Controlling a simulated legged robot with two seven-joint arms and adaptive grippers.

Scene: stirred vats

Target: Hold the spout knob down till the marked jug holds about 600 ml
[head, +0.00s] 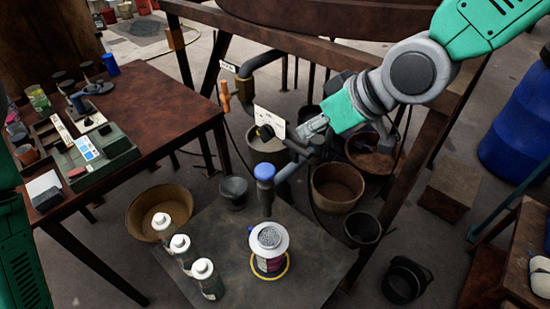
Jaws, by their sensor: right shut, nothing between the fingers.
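The spout (289,169) is a grey pipe that slopes down to the left, with a blue knob (264,171) on top of its end. A white jug (269,238) stands upright below it, on a yellow ring on the dark stand. Its top looks grey and speckled; I cannot read any level or marks. My right gripper (307,130) is shut and empty, above and to the right of the blue knob and apart from it in the picture. Part of my left arm shows at the left edge; its gripper is out of view.
A black knob (265,132) on a white plate sits left of my right gripper. Several white-capped bottles (207,280) stand left of the jug. Pans and buckets (338,187) lie right of the spout. A brown table (165,100) is at left.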

